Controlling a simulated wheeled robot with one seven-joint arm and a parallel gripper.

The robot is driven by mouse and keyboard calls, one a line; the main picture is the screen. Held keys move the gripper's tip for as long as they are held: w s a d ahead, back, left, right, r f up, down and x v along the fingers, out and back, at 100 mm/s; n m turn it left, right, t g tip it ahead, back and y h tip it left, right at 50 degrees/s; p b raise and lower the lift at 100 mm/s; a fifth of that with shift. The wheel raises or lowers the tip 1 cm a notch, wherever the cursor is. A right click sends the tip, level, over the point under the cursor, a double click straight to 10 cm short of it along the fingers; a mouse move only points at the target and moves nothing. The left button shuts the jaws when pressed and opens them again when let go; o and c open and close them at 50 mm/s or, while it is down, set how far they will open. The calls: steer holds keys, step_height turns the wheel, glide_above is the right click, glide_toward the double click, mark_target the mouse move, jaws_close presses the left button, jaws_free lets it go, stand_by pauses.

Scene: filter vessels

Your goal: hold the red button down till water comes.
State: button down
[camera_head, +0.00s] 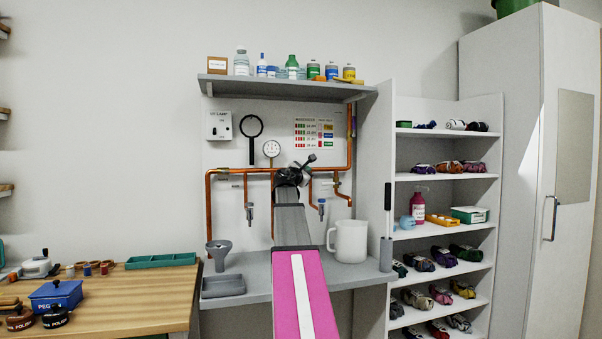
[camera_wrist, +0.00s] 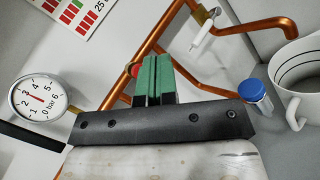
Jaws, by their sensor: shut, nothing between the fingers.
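In the wrist view, my gripper (camera_wrist: 157,62) has its green fingers shut together, empty, in front of the copper pipes. A small red part (camera_wrist: 135,71), which looks like the red button, shows just left of the fingertips. The fingers partly cover it, and I cannot tell whether they touch it or whether it is pressed. In the head view, my gripper (camera_head: 306,164) is at the pipework and hides that spot. No running water shows in either view.
A pressure gauge (camera_wrist: 40,105) is left of my gripper. Copper pipes (camera_head: 225,171) run along the wall. A white jug (camera_head: 349,241) and a grey funnel (camera_head: 218,251) stand on the counter. A shelf (camera_head: 287,88) with bottles hangs above.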

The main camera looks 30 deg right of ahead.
steer(key=shift+w+d, duration=0.25)
steer(key=shift+w, duration=0.85)
steer(key=shift+w+d, duration=0.25)
steer(key=shift+w, duration=0.8)
steer(key=shift+w, duration=0.1)
steer(key=shift+w+d, duration=0.1)
steer(key=shift+w, duration=0.2)
steer(key=shift+w+d, duration=0.1)
steer(key=shift+w, duration=0.35)
stand_by(1.0)
stand_by(1.9)
steer(key=shift+s+a, duration=0.2)
steer(key=shift+s, duration=0.7)
steer(key=shift+s+a, duration=0.2)
steer(key=shift+s, duration=0.6)
steer(key=shift+s+a, duration=0.15)
steer(key=shift+s, duration=0.65)
steer(key=shift+s+a, duration=0.2)
steer(key=shift+s, duration=0.6)
